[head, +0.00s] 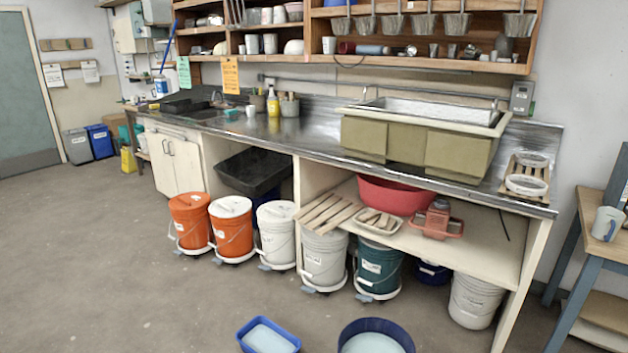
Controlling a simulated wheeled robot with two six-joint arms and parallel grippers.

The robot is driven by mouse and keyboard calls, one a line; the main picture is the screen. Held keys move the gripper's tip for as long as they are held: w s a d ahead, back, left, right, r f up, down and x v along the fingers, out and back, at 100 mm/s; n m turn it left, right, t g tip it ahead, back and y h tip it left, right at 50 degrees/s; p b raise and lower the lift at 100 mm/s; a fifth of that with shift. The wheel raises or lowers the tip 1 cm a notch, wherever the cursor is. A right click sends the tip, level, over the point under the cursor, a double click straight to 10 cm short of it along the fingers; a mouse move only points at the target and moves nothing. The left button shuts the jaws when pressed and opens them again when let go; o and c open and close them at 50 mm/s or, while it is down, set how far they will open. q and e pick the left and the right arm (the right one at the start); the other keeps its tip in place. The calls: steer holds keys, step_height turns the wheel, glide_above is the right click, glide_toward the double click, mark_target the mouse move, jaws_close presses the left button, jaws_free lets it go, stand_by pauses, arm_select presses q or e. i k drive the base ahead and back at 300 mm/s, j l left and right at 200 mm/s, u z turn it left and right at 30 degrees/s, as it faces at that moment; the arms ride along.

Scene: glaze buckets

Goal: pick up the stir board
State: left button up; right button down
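Neither of my grippers is in the head view.
A pale tray of wooden tools (379,221), a red basin (393,195) and a red device (436,222) share the shelf (480,240). Below stand orange buckets (232,230), white buckets (276,235) and a green bucket (379,267). Blue tubs (268,338) sit on the floor in front. Floor at left is clear.

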mark_target(323, 230)
steer(key=i+j+u, duration=0.35)
steer(key=u, duration=0.15)
steer(key=i+j+u, duration=0.1)
steer(key=i+u, duration=0.4)
steer(key=i+l+u, duration=0.1)
steer(key=i+u, duration=0.35)
steer(key=i, duration=0.2)
steer(key=i+j, duration=0.1)
steer(key=i, duration=0.75)
steer(key=i+j+z, duration=0.15)
steer(key=i, duration=0.65)
steer(key=i+z, duration=0.25)
steer(key=z, duration=0.2)
steer(key=i+z, duration=0.25)
steer(key=z, duration=0.15)
steer(key=i+z, duration=0.25)
steer(key=z, duration=0.2)
steer(key=i+j+z, duration=0.2)
steer(key=z, duration=0.2)
steer(key=i+z, duration=0.15)
steer(key=z, duration=0.3)
steer(key=i+j+z, duration=0.15)
steer(key=z, duration=0.35)
steer(key=i+j+z, duration=0.15)
steer(key=z, duration=0.3)
steer(key=i+j+z, duration=0.1)
steer(key=z, duration=0.35)
steer(key=k+j, duration=0.05)
steer(key=j, duration=0.05)
